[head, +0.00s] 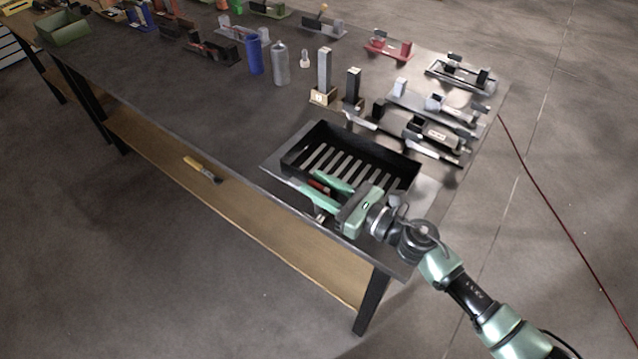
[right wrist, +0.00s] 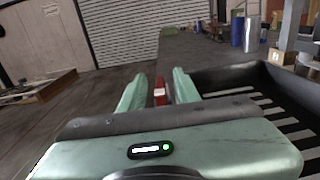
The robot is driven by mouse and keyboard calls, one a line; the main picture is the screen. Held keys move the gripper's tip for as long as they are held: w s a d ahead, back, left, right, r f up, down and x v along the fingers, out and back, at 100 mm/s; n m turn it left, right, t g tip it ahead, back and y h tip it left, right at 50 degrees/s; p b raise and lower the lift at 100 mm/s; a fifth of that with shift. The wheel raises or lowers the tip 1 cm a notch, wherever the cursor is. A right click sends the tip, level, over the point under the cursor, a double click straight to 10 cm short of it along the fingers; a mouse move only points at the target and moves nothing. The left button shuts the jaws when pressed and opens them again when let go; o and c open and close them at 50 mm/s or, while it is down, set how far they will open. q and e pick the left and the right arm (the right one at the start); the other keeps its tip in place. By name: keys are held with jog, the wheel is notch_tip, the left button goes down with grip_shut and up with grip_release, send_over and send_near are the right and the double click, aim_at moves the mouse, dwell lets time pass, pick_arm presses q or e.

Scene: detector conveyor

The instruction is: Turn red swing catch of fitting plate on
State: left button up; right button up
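My right gripper (head: 309,181) reaches in from the right, low over the table's front edge, beside the black slotted tray. Its two green fingers are apart. A small red part (head: 319,186), which looks like the red swing catch, shows between them. In the right wrist view the red part (right wrist: 159,96) stands between the open fingers (right wrist: 159,76), with a visible gap on each side. The fitting plate is mostly hidden by the gripper, and I cannot tell the catch's exact position. My left gripper is not in view.
The black slotted tray (head: 408,167) stands right behind the gripper; its wall (right wrist: 222,79) is close on the right in the wrist view. Metal fixtures (head: 436,135) fill the table's right end. A blue cylinder (head: 254,56) and a grey bottle (head: 280,63) stand farther back. The table's left front is clear.

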grip_shut()
dwell(1.3)
